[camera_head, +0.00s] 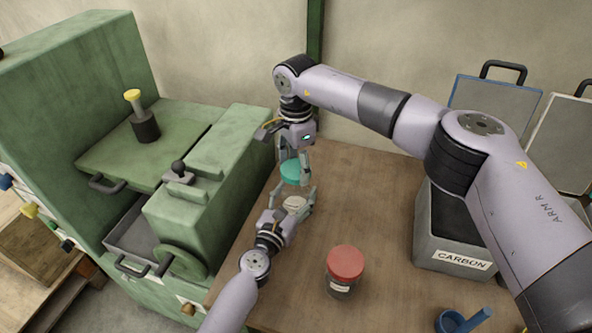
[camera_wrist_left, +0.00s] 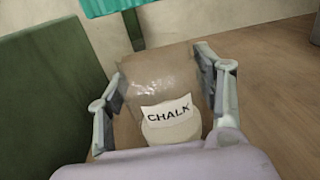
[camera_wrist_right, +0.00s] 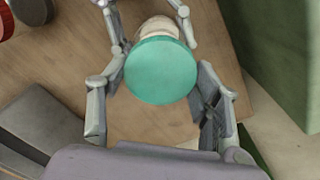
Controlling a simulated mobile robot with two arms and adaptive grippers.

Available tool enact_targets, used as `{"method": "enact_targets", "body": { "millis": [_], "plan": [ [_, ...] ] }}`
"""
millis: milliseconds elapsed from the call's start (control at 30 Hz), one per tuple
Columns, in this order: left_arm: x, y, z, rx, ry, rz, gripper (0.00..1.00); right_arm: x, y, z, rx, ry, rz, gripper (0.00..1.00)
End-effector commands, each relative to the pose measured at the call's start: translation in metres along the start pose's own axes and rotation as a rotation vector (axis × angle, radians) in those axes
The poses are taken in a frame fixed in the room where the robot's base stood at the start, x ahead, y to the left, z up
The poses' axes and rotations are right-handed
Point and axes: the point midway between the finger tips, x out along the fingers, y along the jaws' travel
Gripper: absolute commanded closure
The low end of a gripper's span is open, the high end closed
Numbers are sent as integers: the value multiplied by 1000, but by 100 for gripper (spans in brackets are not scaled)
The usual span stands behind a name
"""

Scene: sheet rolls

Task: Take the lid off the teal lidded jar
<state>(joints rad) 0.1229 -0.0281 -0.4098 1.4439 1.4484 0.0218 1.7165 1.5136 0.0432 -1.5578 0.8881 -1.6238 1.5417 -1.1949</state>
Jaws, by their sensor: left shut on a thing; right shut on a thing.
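The teal lid (camera_head: 292,171) is between the fingers of my right gripper (camera_head: 293,163), which is shut on it. In the right wrist view the lid (camera_wrist_right: 161,70) is a round teal disc. The clear jar (camera_head: 295,205) is below the lid, with my left gripper (camera_head: 294,199) shut around its body. In the left wrist view the jar (camera_wrist_left: 160,80) has a CHALK label and pale contents. There, the lid (camera_wrist_left: 112,5) shows at the top edge, with a visible gap between it and the jar. My right gripper's fingers hide part of the lid's sides.
A red-lidded jar (camera_head: 344,265) stands on the wooden table (camera_head: 375,215). A grey CARBON bin (camera_head: 452,262) is to the right, and a blue scoop-like thing (camera_head: 465,320) is at the front. A green machine (camera_head: 205,190) borders the table on the left.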

Motion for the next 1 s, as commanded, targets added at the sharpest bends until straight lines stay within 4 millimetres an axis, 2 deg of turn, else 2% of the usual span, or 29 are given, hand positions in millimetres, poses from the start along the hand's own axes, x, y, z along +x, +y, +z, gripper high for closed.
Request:
{"method": "enact_targets", "body": {
  "millis": [133,333,367,700,1000],
  "plan": [
    [0,0,0,1,1,0,100,-17,0,0,0,0,-2,75],
    [0,0,0,1,1,0,100,-18,0,0,0,0,0,75],
    [0,0,0,1,1,0,38,-18,0,0,0,0,0,75],
    [0,0,0,0,0,0,15,-18,0,0,0,0,0,75],
    [0,0,0,0,0,0,15,-18,0,0,0,0,0,75]
  ]
}}
